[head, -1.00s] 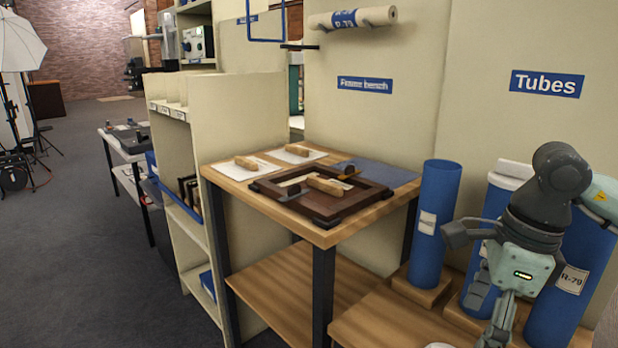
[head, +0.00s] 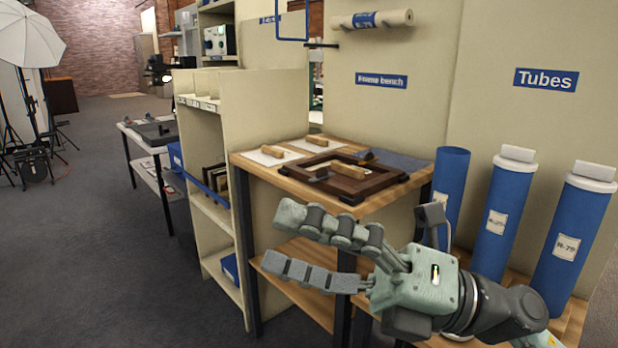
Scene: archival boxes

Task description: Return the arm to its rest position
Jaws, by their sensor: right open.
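My right gripper (head: 290,243) is in the lower middle of the head view, in front of the frame bench. Its fingers point left and are spread apart, with nothing between them. Its arm comes in from the lower right and covers part of the bench's lower shelf and legs. My left gripper is not in view.
A wooden bench (head: 262,173) bears a dark picture frame (head: 387,187) and wooden blocks. Blue tubes (head: 502,215) stand on the right, two with white caps. A cream shelf unit (head: 262,108) stands left of the bench.

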